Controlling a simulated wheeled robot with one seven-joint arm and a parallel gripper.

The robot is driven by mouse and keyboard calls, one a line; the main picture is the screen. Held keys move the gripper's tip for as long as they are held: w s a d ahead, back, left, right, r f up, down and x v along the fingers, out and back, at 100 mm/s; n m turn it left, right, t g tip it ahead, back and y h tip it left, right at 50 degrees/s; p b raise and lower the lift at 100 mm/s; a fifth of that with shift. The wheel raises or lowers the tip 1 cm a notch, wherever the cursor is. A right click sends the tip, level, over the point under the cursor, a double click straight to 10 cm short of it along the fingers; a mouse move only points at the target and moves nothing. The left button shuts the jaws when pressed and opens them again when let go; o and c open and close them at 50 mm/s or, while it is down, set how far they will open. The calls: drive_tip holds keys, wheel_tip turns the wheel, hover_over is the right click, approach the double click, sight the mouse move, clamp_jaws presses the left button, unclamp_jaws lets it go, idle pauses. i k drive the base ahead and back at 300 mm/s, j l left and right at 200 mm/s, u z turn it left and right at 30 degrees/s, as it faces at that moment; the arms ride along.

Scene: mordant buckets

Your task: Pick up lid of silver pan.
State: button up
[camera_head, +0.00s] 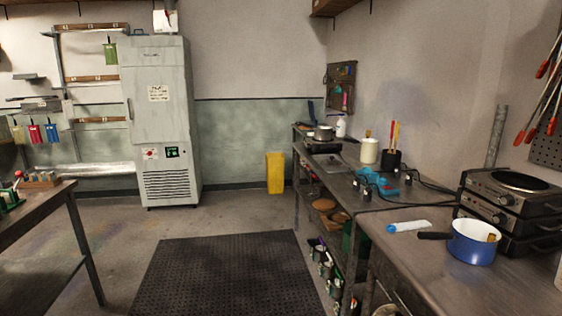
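A small silver pan (324,133) stands on a dark hot plate (323,146) at the far end of the workbench (340,183) along the right wall. Something that may be its lid is on top, but it is too small to tell. My gripper is not in view.
A blue saucepan (472,244) and stacked hot plates (505,205) stand on the near right bench. A white canister (369,150) and a black utensil holder (391,160) stand on the far bench. A black mat (228,275) covers the open floor. Another table (38,225) is at left.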

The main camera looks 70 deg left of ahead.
sight(331, 163)
drive_tip(key=u, duration=1.6)
